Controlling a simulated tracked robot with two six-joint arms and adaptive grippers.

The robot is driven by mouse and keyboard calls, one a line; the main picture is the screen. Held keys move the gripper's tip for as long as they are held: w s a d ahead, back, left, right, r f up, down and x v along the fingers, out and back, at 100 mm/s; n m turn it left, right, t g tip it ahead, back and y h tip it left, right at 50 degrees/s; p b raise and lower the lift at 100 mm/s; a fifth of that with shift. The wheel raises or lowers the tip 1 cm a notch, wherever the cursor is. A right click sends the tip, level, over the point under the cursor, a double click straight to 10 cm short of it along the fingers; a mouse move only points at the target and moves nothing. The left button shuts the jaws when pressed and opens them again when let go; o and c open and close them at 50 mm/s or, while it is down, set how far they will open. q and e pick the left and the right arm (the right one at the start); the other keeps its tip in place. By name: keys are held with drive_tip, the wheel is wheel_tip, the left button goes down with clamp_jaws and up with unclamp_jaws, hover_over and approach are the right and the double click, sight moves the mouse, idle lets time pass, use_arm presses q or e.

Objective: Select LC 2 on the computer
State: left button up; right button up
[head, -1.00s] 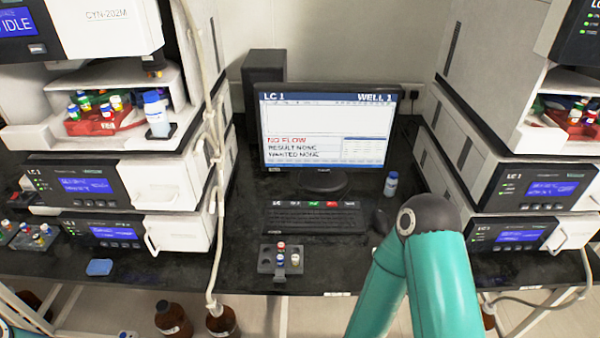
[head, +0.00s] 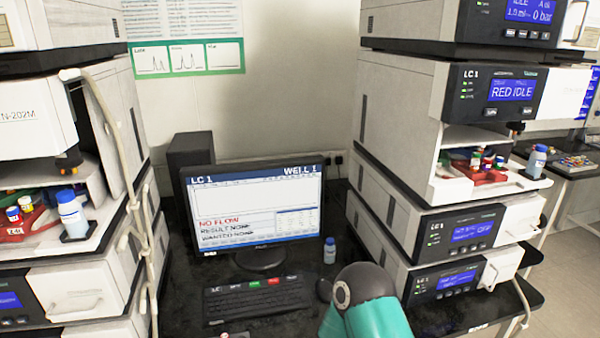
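The computer monitor (head: 256,205) stands on the black bench between two instrument stacks. Its screen reads LC 1 at top left and WELL 1 at top right, with NO FLOW in red, then RESULT NONE and WANTED NONE. The keyboard (head: 256,300) lies in front of it, with a back row of labelled keys, one green and one red; the leftmost reads LC. A dark mouse (head: 324,289) lies right of the keyboard, partly behind my teal arm. Neither gripper is in view.
The right stack (head: 420,200) is labelled LC 1 and shows RED IDLE. The left stack (head: 60,200) stands close by, with a pale tube hanging down its side. A dark computer tower (head: 190,150) is behind.

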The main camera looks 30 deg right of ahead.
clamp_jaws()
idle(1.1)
